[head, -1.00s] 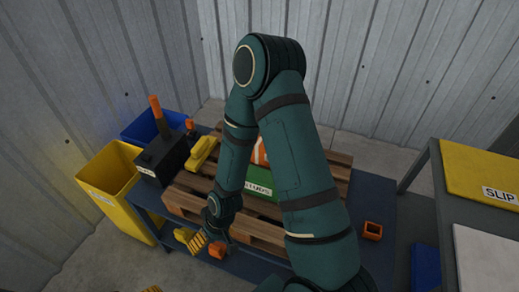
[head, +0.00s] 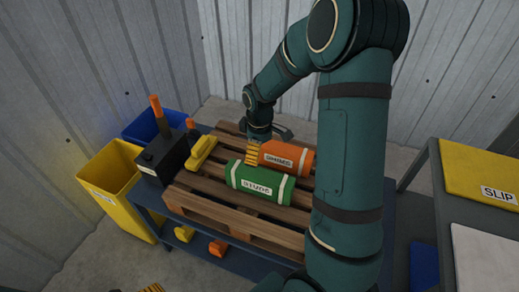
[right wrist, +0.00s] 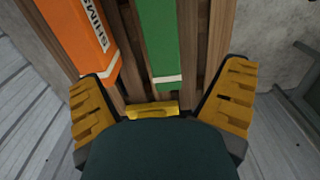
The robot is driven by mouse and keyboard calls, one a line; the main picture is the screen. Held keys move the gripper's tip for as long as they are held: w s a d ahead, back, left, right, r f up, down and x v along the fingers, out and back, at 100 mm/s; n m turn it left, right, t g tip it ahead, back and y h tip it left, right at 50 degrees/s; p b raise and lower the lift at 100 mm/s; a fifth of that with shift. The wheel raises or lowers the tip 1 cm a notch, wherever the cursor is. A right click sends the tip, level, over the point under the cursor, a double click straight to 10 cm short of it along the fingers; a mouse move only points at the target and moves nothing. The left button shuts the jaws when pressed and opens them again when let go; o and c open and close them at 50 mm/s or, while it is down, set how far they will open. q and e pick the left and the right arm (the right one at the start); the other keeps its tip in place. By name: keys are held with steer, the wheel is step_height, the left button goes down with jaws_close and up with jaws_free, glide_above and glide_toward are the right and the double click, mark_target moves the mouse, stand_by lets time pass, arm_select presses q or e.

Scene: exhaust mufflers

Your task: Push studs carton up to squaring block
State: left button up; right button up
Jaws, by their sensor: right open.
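The green studs carton (head: 258,184) lies on the wooden pallet (head: 205,182), its label facing front. A yellow block (head: 202,151), apparently the squaring block, sits on the pallet beyond the carton's left end, with a gap between them. My right gripper (head: 267,143) is open and empty, near the left end of the orange carton and behind the green one. The right wrist view shows the green carton (right wrist: 166,45) and yellow block (right wrist: 152,110) between its spread fingers. Only a fingertip of my left gripper (head: 151,288) shows at the bottom edge.
The orange shims carton (head: 288,157) lies close behind the green one. A black box (head: 165,157) with an orange handle stands left of the pallet. Yellow (head: 112,182) and blue (head: 150,124) bins stand further left. My right arm hides the bench's right part.

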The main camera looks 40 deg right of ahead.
mark_target(259, 173)
step_height(259, 173, down, 14)
steer(key=b, duration=0.3)
steer(key=shift+r, duration=0.1)
stand_by(0.3)
steer(key=c, duration=1.4)
